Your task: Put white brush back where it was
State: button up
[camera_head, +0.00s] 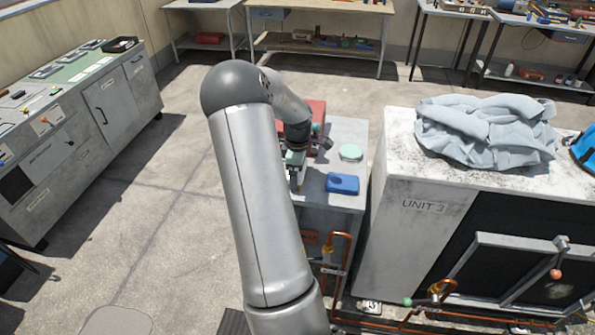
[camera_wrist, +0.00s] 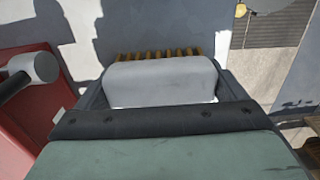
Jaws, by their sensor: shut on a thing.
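My gripper (camera_head: 295,160) is low over the grey worktop (camera_head: 338,205) beside Unit 3 in the head view. In the wrist view, the gripper (camera_wrist: 160,92) is shut on the white brush (camera_wrist: 160,76), a pale block with a row of tan bristles along its far edge. The brush lies across the picture between the two dark fingers. My arm hides most of the gripper and the brush in the head view. I cannot tell whether the bristles touch the worktop.
A red case (camera_head: 317,112) is behind my gripper; a grey-headed tool (camera_wrist: 32,70) shows over red at left in the wrist view. A blue item (camera_head: 342,184) and pale green round item (camera_head: 351,152) are on the worktop. Unit 3 (camera_head: 408,215) carries a grey-blue cloth (camera_head: 485,130).

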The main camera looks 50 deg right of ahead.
jog(key=o, duration=0.7)
notch_tip(320, 180, up, 12)
jog(key=b, duration=0.2)
jog(key=w+a+r+m, duration=0.1)
jog(key=w+a+r, duration=0.15)
jog(key=a, duration=1.05)
jog(key=s+a+m+y, duration=0.1)
jog(key=s+a+m, duration=0.1)
jog(key=a, duration=1.4)
jog(key=s+a, duration=0.4)
jog(key=s+a+f+m, duration=0.1)
jog(key=s+a, duration=0.3)
jog(key=a, duration=0.1)
jog(key=s+a+f+m+h, duration=0.1)
jog(key=s+a, duration=0.3)
jog(key=a, duration=0.1)
jog(key=shift+s+t, duration=0.15)
jog(key=shift+t, duration=0.15)
